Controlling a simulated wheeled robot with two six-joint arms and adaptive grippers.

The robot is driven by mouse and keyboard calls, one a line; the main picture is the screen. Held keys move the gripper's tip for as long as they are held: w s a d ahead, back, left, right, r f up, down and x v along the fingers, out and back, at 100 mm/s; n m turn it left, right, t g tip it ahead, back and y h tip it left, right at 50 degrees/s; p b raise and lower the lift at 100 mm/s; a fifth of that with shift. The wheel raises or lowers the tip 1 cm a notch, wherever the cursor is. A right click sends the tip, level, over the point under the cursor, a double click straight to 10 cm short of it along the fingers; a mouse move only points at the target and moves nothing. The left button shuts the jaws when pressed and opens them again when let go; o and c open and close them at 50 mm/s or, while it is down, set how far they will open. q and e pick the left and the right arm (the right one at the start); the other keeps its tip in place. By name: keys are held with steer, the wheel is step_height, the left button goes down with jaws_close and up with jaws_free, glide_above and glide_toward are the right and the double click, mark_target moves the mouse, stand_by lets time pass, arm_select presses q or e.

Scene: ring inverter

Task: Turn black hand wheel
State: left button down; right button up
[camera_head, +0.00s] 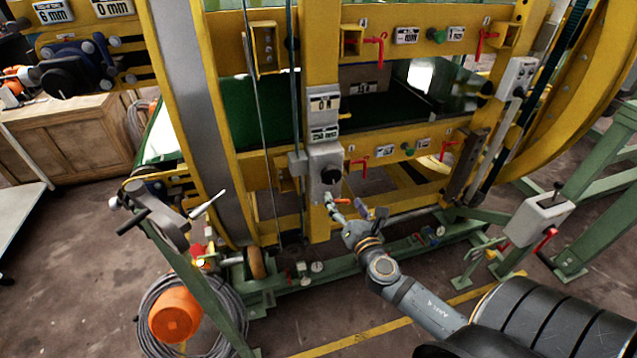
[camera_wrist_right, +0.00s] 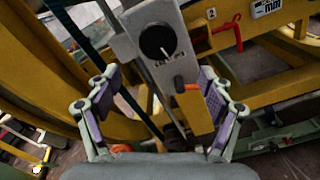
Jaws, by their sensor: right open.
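A round black knob with a white pointer mark (camera_head: 331,174) sits on the front of a grey control box (camera_head: 325,158), fixed to a yellow upright. It is the black turning part nearest my right gripper. In the right wrist view the knob (camera_wrist_right: 158,41) lies ahead, between and beyond my fingertips, with small marks below it. My right gripper (camera_head: 355,208) is just below and right of the box. My left gripper is not in view.
Red levers (camera_head: 375,48) and green knobs (camera_head: 408,150) stick out from yellow crossbars. A smaller orange-tipped lever (camera_wrist_right: 190,88) shows under the knob in the wrist view. An orange drum (camera_head: 175,314) and coiled cable lie at lower left.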

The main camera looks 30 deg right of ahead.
mark_target(331, 178)
steer(key=p+x, duration=0.1)
steer(key=x, duration=0.4)
steer(key=p+x, duration=0.1)
steer(key=x, duration=0.4)
steer(key=shift+w+r, duration=0.2)
steer(key=shift+w, duration=0.15)
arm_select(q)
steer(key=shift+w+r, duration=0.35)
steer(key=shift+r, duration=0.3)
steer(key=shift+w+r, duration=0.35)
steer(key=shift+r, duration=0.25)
arm_select(e)
steer(key=c, duration=1.2)
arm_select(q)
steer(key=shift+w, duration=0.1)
arm_select(e)
steer(key=shift+o, duration=0.2)
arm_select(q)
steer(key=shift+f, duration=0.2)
arm_select(e)
steer(key=shift+f, duration=0.1)
